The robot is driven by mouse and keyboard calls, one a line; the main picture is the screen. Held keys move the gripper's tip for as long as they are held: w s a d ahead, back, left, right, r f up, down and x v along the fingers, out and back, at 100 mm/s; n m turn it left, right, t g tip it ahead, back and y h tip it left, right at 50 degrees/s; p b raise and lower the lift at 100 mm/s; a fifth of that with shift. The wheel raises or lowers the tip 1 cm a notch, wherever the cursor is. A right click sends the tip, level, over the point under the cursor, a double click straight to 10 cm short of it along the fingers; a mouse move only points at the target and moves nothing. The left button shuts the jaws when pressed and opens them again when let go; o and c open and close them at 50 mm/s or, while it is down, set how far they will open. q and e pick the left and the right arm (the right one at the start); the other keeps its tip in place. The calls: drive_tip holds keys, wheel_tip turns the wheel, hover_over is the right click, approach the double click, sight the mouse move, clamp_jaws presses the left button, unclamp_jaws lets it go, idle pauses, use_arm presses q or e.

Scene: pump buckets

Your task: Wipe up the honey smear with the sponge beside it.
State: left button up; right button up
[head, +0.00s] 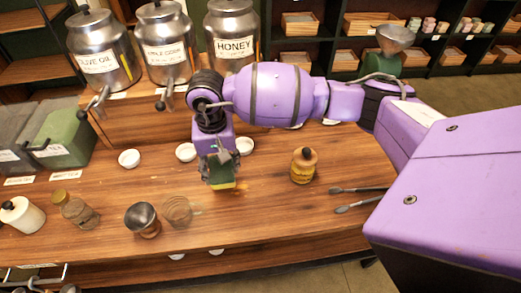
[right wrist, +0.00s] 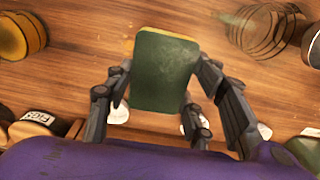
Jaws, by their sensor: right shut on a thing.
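My right gripper (head: 221,172) reaches down over the middle of the wooden counter. It is shut on the sponge (head: 220,181), which is dark green with a yellow layer underneath. In the right wrist view the sponge's green face (right wrist: 165,72) sits between the two fingers of the right gripper (right wrist: 163,92), with a yellow edge showing. The sponge is at or just above the counter; I cannot tell whether it touches.
A wood-lidded yellow jar (head: 303,165) stands right, with tongs (head: 358,198) beyond. Small white bowls (head: 186,152) lie behind. The HONEY canister (head: 232,40) stands on the raised shelf.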

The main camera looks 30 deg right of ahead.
use_arm(q)
drive_tip(key=shift+s+a+f, duration=0.25)
use_arm(e)
drive_tip(key=shift+a, duration=0.1)
